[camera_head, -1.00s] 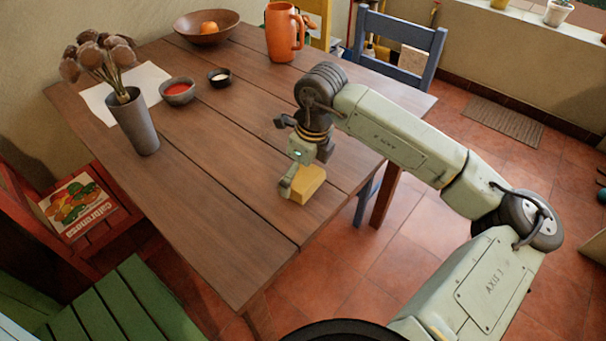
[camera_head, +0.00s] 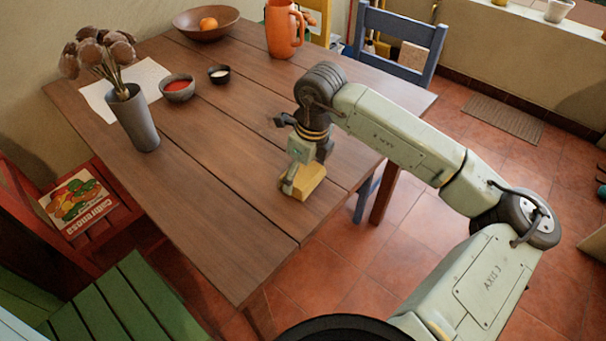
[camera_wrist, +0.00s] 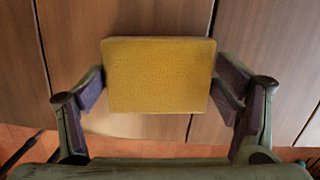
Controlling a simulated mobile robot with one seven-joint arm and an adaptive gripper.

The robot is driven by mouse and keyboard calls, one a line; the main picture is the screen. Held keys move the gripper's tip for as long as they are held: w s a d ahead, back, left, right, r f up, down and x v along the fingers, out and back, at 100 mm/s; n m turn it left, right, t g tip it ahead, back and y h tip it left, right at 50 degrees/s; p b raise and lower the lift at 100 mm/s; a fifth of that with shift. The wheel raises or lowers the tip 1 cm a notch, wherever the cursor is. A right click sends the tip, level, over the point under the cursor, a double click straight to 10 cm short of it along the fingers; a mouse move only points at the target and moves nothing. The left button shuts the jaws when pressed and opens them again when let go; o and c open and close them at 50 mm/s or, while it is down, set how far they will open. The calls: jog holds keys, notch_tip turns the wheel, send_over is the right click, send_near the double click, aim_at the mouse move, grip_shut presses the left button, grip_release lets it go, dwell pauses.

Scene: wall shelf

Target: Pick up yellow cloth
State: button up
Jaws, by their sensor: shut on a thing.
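The yellow cloth (camera_head: 309,181) is a small, thick, block-like piece at the wooden table's near right edge. In the wrist view the yellow cloth (camera_wrist: 159,75) lies flat-faced between the two fingers. My gripper (camera_head: 298,184) points down over it and is shut on it, with the pads at its left and right sides in the wrist view (camera_wrist: 160,92). I cannot tell whether the cloth touches the table or is slightly above it.
The wooden table (camera_head: 215,150) is clear around the cloth. Farther off are a vase of dried flowers (camera_head: 133,118), a red-filled bowl (camera_head: 177,88), a small dark bowl (camera_head: 219,75), an orange pitcher (camera_head: 281,30) and a fruit bowl (camera_head: 206,32). A blue chair (camera_head: 400,35) stands behind.

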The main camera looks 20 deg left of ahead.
aim_at(302, 170)
jog(key=shift+r+b, duration=0.35)
jog(key=shift+r, duration=0.2)
notch_tip(302, 170, up, 2)
jog(key=shift+r+b, duration=0.15)
jog(key=shift+b, duration=0.45)
jog(key=s+a+b, duration=0.1)
jog(key=s, duration=0.4)
jog(key=s+a+r+b, duration=0.1)
jog(key=s+a+b, duration=0.1)
jog(key=s, duration=0.3)
jog(key=s+a+b, duration=0.1)
jog(key=s+a, duration=0.1)
jog(key=s, duration=0.3)
jog(key=shift+s+a+r, duration=0.1)
jog(key=shift+a+r, duration=0.05)
jog(key=shift+r, duration=0.15)
jog(key=o, duration=0.5)
jog(key=shift+c, duration=0.2)
jog(key=c, duration=0.5)
